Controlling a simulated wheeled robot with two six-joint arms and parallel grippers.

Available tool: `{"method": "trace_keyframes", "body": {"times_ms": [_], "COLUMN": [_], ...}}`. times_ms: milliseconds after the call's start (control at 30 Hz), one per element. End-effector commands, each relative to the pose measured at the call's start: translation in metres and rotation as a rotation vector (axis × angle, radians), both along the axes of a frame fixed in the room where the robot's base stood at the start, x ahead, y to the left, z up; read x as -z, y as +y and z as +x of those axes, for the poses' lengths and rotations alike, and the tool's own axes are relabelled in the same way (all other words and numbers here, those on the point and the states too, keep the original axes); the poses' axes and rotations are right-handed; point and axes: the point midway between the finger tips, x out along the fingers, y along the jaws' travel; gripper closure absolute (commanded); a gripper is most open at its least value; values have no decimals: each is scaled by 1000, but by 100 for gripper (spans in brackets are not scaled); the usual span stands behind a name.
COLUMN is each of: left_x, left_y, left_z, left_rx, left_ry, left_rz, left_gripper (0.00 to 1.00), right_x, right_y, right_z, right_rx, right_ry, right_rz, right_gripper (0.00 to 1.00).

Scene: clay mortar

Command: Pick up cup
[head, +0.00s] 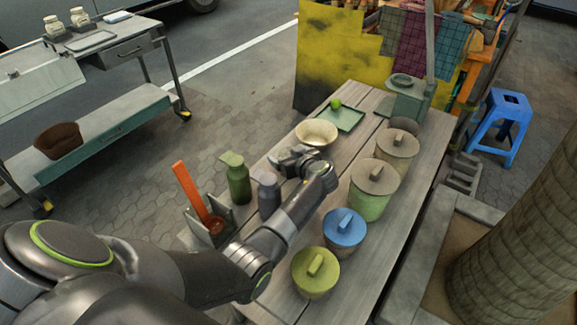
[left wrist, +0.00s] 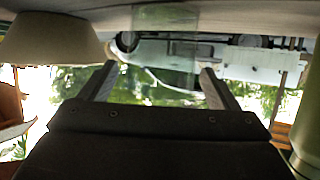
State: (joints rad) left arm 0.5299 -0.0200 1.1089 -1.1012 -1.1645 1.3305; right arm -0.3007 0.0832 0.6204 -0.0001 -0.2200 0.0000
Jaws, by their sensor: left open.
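A cream, wide-mouthed vessel like a cup or bowl (head: 316,133) stands upright on the wooden table, just beyond my left gripper (head: 290,157). It also shows upside down at the upper left of the left wrist view (left wrist: 52,42). My left gripper (left wrist: 158,84) is open, its two fingers apart with nothing between them. The vessel lies outside the fingers, beside the left one in the wrist view. I cannot tell whether they touch. A dark rounded vessel (head: 405,126) stands farther back, partly hidden by a lidded jar. My right gripper is not in view.
Lidded jars, including a blue one (head: 344,229) and an olive one (head: 315,272), line the table's right side. A green bottle (head: 236,180) and a grey bottle (head: 268,192) stand left of my arm. A green tray (head: 345,121) holds a green fruit (head: 336,104).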

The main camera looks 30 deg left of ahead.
Motion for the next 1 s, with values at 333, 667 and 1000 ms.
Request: {"method": "trace_keyframes", "body": {"times_ms": [333, 667, 1000], "left_x": [-1, -1, -23], "left_y": [0, 0, 0], "left_z": [0, 0, 1], "left_rx": [1, 1, 1], "left_ry": [0, -1, -6], "left_rz": [0, -1, -2], "left_gripper": [36, 66, 66], "right_x": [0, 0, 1], "right_y": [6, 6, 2], "right_z": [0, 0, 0], "right_rx": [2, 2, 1], "right_ry": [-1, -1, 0], "right_rz": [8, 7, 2], "right_gripper": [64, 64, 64]}}
